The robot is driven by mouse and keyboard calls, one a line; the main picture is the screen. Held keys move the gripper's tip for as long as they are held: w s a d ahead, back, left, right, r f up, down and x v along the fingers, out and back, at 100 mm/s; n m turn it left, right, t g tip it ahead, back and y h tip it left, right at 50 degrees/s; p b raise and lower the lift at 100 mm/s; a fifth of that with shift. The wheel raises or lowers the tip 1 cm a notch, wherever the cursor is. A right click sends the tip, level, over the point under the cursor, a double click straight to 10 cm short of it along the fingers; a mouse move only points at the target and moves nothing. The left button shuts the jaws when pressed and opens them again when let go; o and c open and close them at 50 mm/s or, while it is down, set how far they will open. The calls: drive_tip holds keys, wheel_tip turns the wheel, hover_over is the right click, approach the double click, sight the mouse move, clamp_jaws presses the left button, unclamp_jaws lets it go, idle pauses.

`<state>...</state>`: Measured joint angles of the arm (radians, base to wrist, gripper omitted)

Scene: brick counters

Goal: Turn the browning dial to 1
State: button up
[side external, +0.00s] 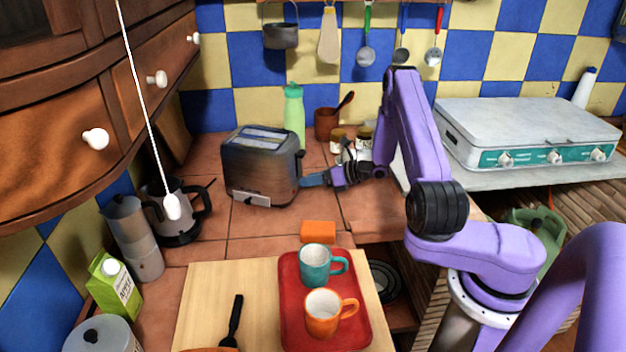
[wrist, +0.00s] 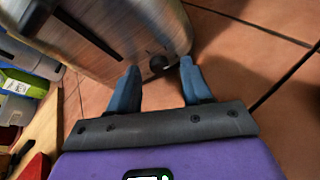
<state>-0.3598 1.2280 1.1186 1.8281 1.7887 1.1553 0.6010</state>
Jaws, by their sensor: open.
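A brushed metal toaster (side external: 252,168) stands on the tiled counter at the back left; its side also fills the upper part of the wrist view (wrist: 135,30). A small dark round dial (wrist: 158,63) sits low on the toaster's end face in the wrist view. I cannot read any marks or its setting. My gripper (side external: 308,181) is at the toaster's right end in the side view. In the wrist view its blue fingers (wrist: 160,78) are open, one on each side of the dial, which shows between and slightly beyond the tips. I cannot tell whether a finger touches it.
A green bottle (side external: 293,115), a brown pot (side external: 326,124) and jars (side external: 362,140) stand behind the toaster and gripper. A kettle (side external: 178,222) is left of it. An orange block (side external: 318,231) and a red tray (side external: 290,325) with mugs are in front.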

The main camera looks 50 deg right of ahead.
clamp_jaws()
drive_tip(key=shift+n+h, duration=0.3)
drive_tip(key=shift+n, duration=0.2)
